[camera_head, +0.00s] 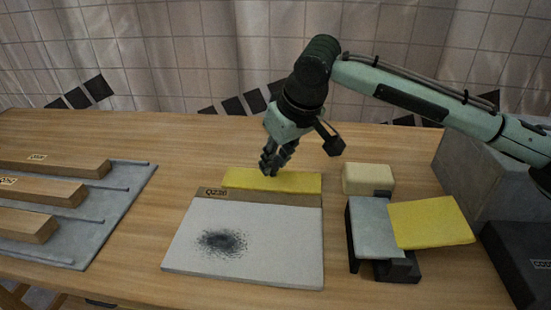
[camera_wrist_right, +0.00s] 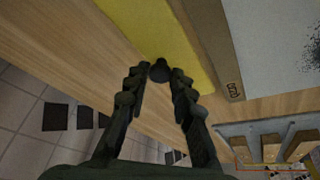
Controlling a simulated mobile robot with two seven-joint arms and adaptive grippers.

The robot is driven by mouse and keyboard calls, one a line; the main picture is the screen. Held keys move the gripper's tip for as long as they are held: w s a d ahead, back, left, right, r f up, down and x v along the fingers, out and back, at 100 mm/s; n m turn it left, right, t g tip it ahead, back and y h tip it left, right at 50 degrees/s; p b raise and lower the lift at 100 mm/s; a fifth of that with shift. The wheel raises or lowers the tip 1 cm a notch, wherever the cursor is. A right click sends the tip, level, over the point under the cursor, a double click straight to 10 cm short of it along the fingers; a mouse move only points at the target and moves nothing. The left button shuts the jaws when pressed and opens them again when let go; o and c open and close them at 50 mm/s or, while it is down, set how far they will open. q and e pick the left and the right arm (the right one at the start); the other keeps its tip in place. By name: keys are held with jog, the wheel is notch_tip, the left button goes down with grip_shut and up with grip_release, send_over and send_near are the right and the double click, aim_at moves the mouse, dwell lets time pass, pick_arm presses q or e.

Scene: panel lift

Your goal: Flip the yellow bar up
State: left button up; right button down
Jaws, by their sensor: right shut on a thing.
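The yellow bar (camera_head: 298,182) lies flat along the back edge of a white panel, behind a brown wooden strip (camera_head: 270,197). It also shows in the right wrist view (camera_wrist_right: 158,28), with a small dark knob (camera_wrist_right: 160,71) at its edge. My right gripper (camera_head: 272,170) reaches down from behind to the bar's far edge, near its middle. In the right wrist view its fingertips (camera_wrist_right: 158,72) are on either side of the knob and closed on it. The fingers hide part of the bar's back edge. My left gripper is not in view.
The white panel (camera_head: 270,260) has a dark speckled patch. To its right are a cream block (camera_head: 368,179), a grey plate on a black stand (camera_head: 374,222) and a yellow sheet (camera_head: 432,223). A grey rack (camera_head: 105,215) with wooden bars is at left. The table behind the bar is clear.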

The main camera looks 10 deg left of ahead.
aim_at(273, 189)
jog(key=shift+s+r+t, duration=0.1)
jog(key=shift+s+t, duration=0.4)
jog(key=shift+t, duration=0.4)
jog(key=shift+s+n+t+b, duration=0.4)
jog(key=shift+s+t+b, duration=0.15)
jog(key=shift+t+b, duration=0.35)
jog(key=shift+s+r+t+b, duration=0.1)
jog(key=shift+s+t+b, duration=0.15)
jog(key=shift+t+b, duration=0.25)
jog(key=shift+s+t+b, duration=0.25)
jog(key=shift+t, duration=0.45)
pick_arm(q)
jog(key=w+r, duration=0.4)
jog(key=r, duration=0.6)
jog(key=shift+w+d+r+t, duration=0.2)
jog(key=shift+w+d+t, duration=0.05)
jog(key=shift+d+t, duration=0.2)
pick_arm(e)
jog(key=shift+s+r, duration=0.1)
jog(key=shift+r, duration=0.1)
jog(key=c, duration=1.3)
grip_release()
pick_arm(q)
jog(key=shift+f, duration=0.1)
